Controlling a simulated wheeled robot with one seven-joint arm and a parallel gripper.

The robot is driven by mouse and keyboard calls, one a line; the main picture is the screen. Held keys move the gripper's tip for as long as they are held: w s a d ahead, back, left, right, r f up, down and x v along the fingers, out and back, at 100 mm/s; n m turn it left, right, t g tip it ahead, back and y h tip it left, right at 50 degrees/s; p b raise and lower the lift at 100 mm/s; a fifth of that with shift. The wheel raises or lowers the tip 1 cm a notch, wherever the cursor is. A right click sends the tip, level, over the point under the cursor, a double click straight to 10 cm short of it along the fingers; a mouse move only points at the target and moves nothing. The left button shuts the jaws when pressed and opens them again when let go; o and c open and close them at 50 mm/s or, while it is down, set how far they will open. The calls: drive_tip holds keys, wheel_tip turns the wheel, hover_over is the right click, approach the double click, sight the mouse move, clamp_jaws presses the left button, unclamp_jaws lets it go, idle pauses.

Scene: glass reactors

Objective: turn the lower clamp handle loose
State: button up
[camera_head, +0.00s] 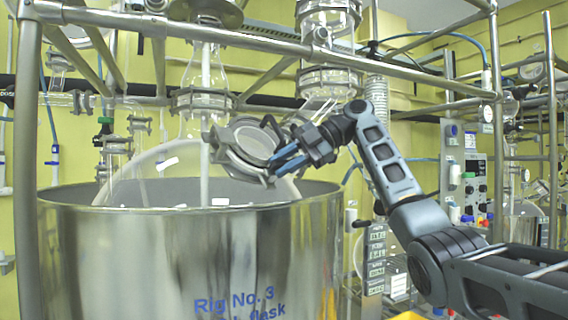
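A grey metal clamp (232,160) sits around a round glass flange (254,143) on the side of the large glass flask (150,165). The clamp's lower part (250,176) runs along the underside of the flange to its lower right. My gripper (273,165) reaches in from the right, its two blue fingers pointing left at the clamp's right side. The fingertips are at or very close to the clamp. A gap shows between the fingers, but I cannot tell whether the handle is between them. The handle itself is hard to make out against the clamp and fingers.
A large steel vessel (190,250) marked "Rig No. 3" stands below the clamp, its rim close under my gripper. Steel frame bars (250,43) cross above. A glass column (328,80) hangs behind my wrist. A control panel (470,170) stands at the right.

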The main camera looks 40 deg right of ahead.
drive_tip(key=shift+o, duration=1.4)
drive_tip(key=shift+d, duration=0.1)
drive_tip(key=b+v, duration=0.1)
drive_tip(key=v, duration=0.6)
drive_tip(key=shift+s+d+b, duration=0.15)
drive_tip(key=shift+d+b, duration=0.1)
drive_tip(key=shift+b, duration=0.05)
drive_tip(key=shift+s+d, duration=0.1)
